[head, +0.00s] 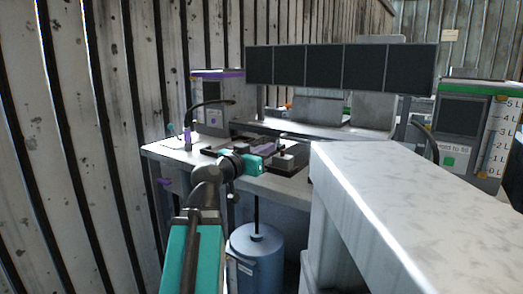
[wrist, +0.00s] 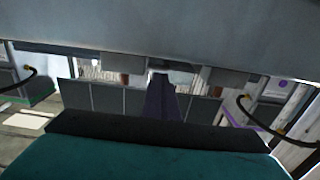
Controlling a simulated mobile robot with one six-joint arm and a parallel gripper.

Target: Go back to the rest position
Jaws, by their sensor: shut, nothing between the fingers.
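My arm reaches forward from the bottom of the head view, with teal and dark grey links. Its teal end, with my gripper (head: 260,164), is over the front part of the workbench (head: 277,187). My gripper is shut and holds nothing. Its fingertips are small and hard to make out against the dark parts on the bench. In the wrist view a teal block with a black edge fills the bottom, and a dark purple bar stands in the middle.
A row of dark panels (head: 340,68) stands above the bench. A pale slab (head: 405,210) rises at the right, close to my arm. A blue-grey cylinder (head: 257,255) stands under the bench. Cabinets stand left (head: 213,105) and right (head: 465,130). A corrugated wall (head: 90,130) is at left.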

